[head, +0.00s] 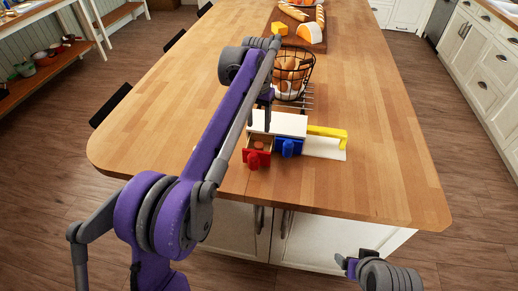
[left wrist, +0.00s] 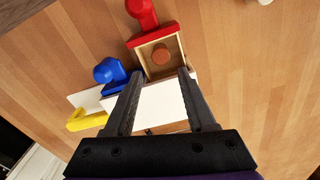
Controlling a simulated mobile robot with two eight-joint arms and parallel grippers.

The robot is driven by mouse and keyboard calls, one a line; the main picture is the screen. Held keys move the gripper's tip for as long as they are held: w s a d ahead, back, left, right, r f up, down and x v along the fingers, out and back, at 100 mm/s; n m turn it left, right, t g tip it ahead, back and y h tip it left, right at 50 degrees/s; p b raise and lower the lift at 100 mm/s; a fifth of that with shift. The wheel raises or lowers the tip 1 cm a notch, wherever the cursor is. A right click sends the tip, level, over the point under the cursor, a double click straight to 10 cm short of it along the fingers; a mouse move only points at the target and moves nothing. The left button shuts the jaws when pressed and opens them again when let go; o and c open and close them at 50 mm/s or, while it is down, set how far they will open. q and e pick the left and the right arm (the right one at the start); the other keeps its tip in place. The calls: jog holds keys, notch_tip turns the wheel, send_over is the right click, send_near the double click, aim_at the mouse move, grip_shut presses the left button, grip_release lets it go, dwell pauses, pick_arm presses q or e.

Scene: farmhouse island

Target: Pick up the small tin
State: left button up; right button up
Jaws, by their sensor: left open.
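A small round brown-orange piece, seemingly the small tin (head: 259,145), lies inside the pulled-out red drawer (head: 256,160) of a small white-topped cabinet (head: 288,124). In the left wrist view the tin (left wrist: 161,55) sits in the drawer's wooden tray, just beyond my fingertips. My left gripper (head: 259,126) is open and empty above the cabinet, with its fingers pointing down. In the left wrist view its fingertips (left wrist: 161,72) are spread near the drawer's inner end. My right gripper (head: 351,264) is partly in view at the bottom right, with its jaws unclear.
A blue-handled drawer front (head: 288,147) is beside the red one. A yellow piece (head: 328,131) and a white panel (head: 325,147) are at the cabinet's right. A wire basket of bread (head: 291,75) and a board with cheese (head: 309,34) stand behind. The island's right side is clear.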

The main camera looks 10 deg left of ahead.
aim_at(259, 145)
pick_arm(q)
jog(key=shift+w+d+f, duration=0.15)
jog(key=shift+w+f, duration=0.2)
jog(key=shift+f, duration=0.15)
notch_tip(259, 145, down, 10)
jog(key=shift+s+f+b, duration=0.1)
jog(key=shift+b, duration=0.3)
jog(key=shift+c, duration=0.3)
grip_shut()
